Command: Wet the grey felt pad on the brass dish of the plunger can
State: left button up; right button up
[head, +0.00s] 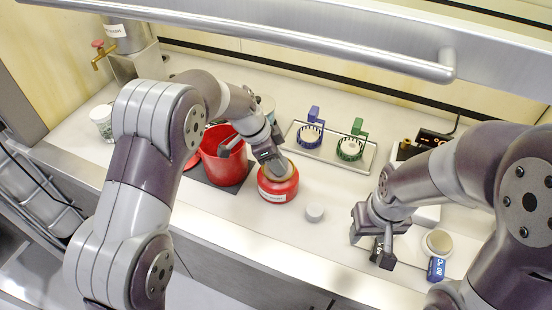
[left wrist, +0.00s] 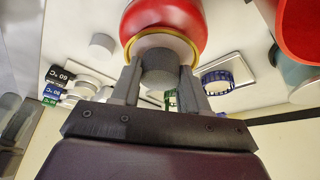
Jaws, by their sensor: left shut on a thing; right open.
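The red plunger can (head: 278,184) stands upright on the counter with a label on its side. In the left wrist view, its brass dish (left wrist: 190,50) shows as a rim at the end of the red body (left wrist: 165,17). My left gripper (head: 270,158) is over the can's top. It is shut on the grey felt pad (left wrist: 160,67), a short grey cylinder held between the fingertips at the dish. Whether the dish is pressed down cannot be told. My right gripper (head: 378,245) is open and empty above the counter's front at the right.
A red bucket (head: 224,165) stands close left of the can. A small grey-white cylinder (head: 314,212) is at its front right. Behind is a tray (head: 328,160) with blue and green ring holders. A round pale-topped jar (head: 437,242) stands beside my right gripper. A handrail (head: 300,45) crosses above.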

dwell(0.6)
pick_arm(q)
jog(key=shift+r+p, duration=1.9)
jog(key=shift+r, duration=1.6)
jog(key=shift+f, duration=0.1)
